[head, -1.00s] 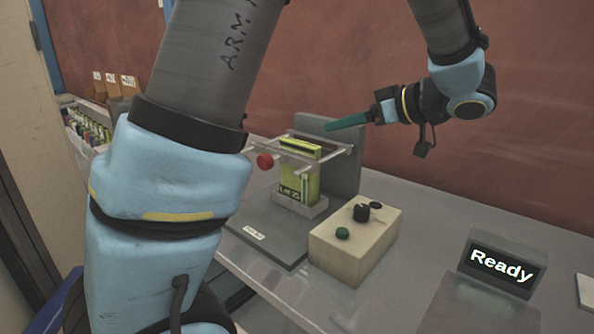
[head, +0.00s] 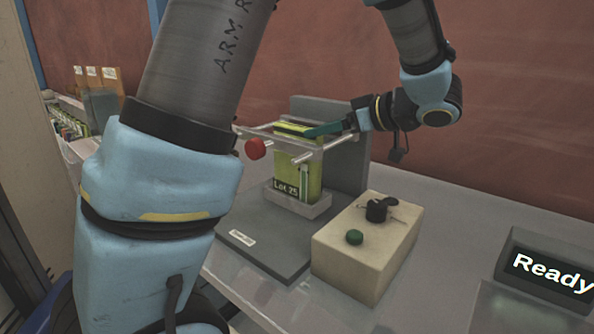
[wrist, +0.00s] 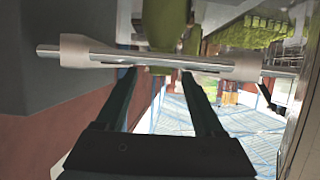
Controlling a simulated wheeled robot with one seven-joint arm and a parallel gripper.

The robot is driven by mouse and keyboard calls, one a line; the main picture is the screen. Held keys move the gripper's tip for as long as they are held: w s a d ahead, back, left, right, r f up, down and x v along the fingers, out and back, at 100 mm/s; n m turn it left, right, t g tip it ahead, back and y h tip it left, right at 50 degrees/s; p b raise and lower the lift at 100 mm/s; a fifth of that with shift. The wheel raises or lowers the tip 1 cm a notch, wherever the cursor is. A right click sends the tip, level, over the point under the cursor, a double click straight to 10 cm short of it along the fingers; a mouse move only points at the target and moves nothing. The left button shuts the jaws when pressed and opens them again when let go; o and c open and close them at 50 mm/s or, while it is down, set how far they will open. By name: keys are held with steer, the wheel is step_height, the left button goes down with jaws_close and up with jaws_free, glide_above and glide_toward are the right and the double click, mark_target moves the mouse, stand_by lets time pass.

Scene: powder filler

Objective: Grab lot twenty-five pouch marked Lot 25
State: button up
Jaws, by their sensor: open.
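The green pouch marked Lot 25 (head: 297,180) stands upright in a small holder (head: 318,208) on the filler's grey base in the head view. Metal clamp bars run across the pouch near its top. My gripper (head: 312,131) is at the pouch's upper right, with its teal fingers pointing left over the pouch top. In the wrist view my gripper (wrist: 160,72) has its two fingers apart, with a metal bar (wrist: 160,60) across their tips. Green pouch material (wrist: 166,25) shows beyond that bar. I cannot tell whether the fingers touch the pouch.
A beige control box (head: 365,250) with a black knob and green button stands right of the filler. A red knob (head: 255,149) is on the clamp's left. A "Ready" display (head: 548,272) stands at the right. Several pouches and small items stand at the back left.

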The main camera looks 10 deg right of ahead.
mark_target(299, 133)
steer(key=p+x, duration=0.2)
steer(key=x, duration=0.5)
steer(key=shift+w+a, duration=0.15)
steer(key=shift+a, duration=0.1)
jaws_close()
stand_by(0.3)
stand_by(0.9)
